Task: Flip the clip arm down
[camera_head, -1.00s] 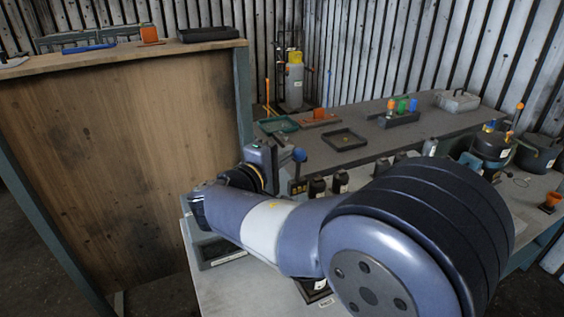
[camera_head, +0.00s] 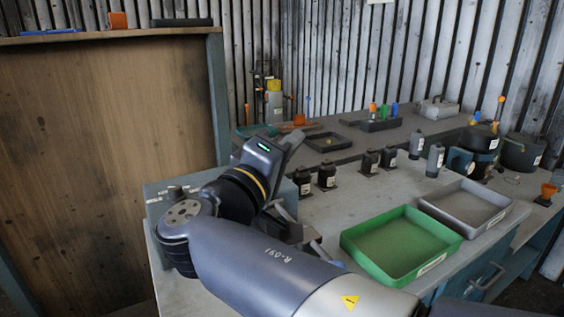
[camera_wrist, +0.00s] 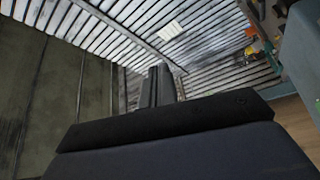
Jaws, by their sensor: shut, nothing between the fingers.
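My gripper (camera_wrist: 160,72) is shut and empty in the wrist view, its two dark fingers side by side and pointing towards the ribbed wall. In the head view my gripper (camera_head: 293,142) is raised above the bench's left part, tilted up, far from the round housing. A dark round housing (camera_head: 478,140) with a white label stands at the bench's right. An upright orange-tipped lever (camera_head: 500,106) rises at it; this may be the clip arm, but it is too small to be sure.
A green tray (camera_head: 368,262) and a grey tray (camera_head: 432,206) lie on the near bench (camera_head: 335,208). Several small dark and grey canisters stand behind them. A wooden panel (camera_head: 100,160) stands at left.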

